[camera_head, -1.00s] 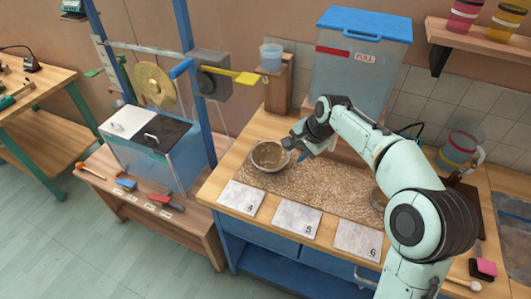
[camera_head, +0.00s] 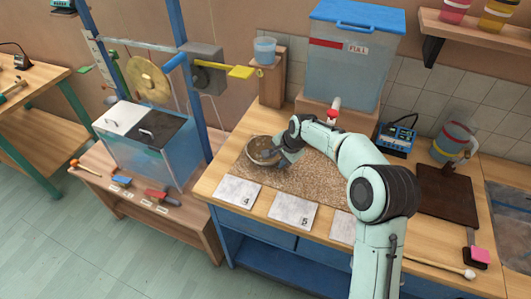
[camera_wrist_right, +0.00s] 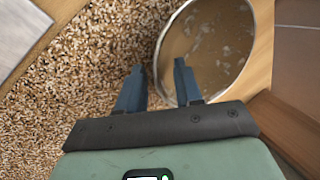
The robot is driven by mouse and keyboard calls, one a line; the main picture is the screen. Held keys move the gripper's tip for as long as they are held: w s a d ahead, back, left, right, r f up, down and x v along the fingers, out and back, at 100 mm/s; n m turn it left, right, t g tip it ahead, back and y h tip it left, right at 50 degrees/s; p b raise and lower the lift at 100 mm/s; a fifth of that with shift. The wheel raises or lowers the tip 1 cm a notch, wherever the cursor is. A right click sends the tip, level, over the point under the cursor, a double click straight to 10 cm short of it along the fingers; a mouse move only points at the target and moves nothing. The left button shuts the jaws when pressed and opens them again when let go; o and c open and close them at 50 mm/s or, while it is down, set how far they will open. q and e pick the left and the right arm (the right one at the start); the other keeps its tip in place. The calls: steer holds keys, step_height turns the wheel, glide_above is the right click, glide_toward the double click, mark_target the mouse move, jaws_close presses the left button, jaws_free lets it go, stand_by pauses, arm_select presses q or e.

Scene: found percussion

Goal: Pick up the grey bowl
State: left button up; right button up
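The grey bowl (camera_head: 259,148) stands on a speckled, grainy mat (camera_head: 305,185) on the wooden bench. Its inside looks brownish with pale flecks in the right wrist view (camera_wrist_right: 215,40). My right gripper (camera_head: 281,158) is at the bowl's right side in the head view and hides part of its rim. In the right wrist view its two blue-grey fingers (camera_wrist_right: 159,68) are apart. One finger overlaps the bowl's inside and the other is over the mat, with the near rim between them in the picture. Contact cannot be told. My left gripper is out of view.
Pale numbered tiles (camera_head: 237,191) lie along the bench's front. A clear tank (camera_head: 349,62) with a blue lid and a wooden post with a cup (camera_head: 265,50) stand behind. A dark board (camera_head: 448,195) lies to the right. A water tank (camera_head: 150,143) stands at left.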

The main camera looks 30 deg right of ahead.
jaws_close()
steer(key=shift+r, duration=0.15)
